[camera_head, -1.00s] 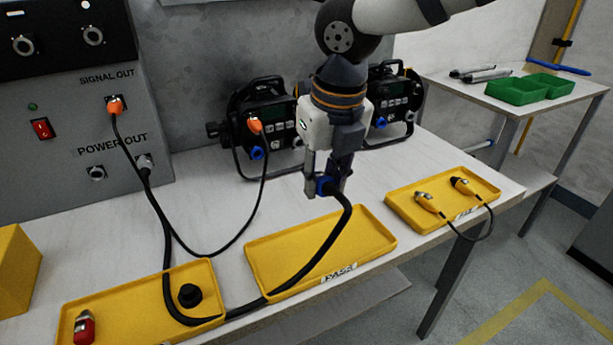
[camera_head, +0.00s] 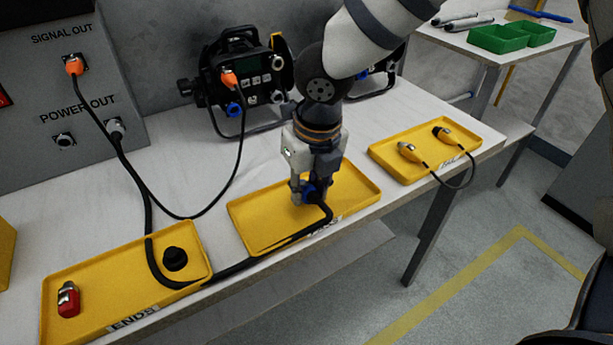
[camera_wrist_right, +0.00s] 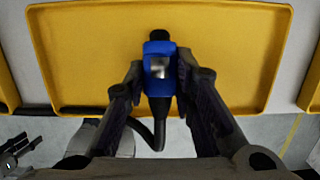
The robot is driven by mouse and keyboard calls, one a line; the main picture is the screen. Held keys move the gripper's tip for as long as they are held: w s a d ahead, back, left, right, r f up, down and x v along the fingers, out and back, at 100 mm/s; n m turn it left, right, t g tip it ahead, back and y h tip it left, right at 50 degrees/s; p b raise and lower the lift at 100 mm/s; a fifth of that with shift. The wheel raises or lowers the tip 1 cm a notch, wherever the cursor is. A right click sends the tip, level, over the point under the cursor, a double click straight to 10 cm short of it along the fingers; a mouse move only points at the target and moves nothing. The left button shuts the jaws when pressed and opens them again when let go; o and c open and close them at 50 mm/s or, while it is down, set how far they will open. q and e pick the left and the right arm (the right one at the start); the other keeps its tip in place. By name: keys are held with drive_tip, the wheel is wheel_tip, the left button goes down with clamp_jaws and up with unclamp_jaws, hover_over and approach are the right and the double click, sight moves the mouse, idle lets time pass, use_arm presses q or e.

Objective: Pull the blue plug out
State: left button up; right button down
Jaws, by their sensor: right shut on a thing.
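The blue plug (camera_head: 310,191) is in my right gripper (camera_head: 309,197), which is shut on it over the middle yellow tray (camera_head: 262,241). In the right wrist view the plug (camera_wrist_right: 157,66) sits between the two fingers, with its black cable hanging from it. I cannot tell whether the plug touches the tray floor. The cable (camera_head: 235,271) runs left across the table to the POWER OUT socket (camera_head: 115,128) on the grey panel. A dark shape at the lower left of the wrist view looks like my left gripper (camera_wrist_right: 22,146); its jaws are unclear.
A black device (camera_head: 245,80) stands behind, with an orange plug (camera_head: 229,79) and a blue socket (camera_head: 235,109). The left tray (camera_head: 100,287) holds a red connector (camera_head: 68,299) and a black cap (camera_head: 175,259). The right tray (camera_head: 440,172) holds two yellow-and-silver connectors.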

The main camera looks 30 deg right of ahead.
sight(314, 194)
drive_tip(key=c, duration=1.3)
unclamp_jaws()
drive_tip(key=r, duration=0.4)
drive_tip(key=s+r, duration=0.1)
drive_tip(key=r, duration=0.3)
drive_tip(key=s+r, duration=0.1)
drive_tip(key=r, duration=0.2)
drive_tip(key=shift+r, duration=0.4)
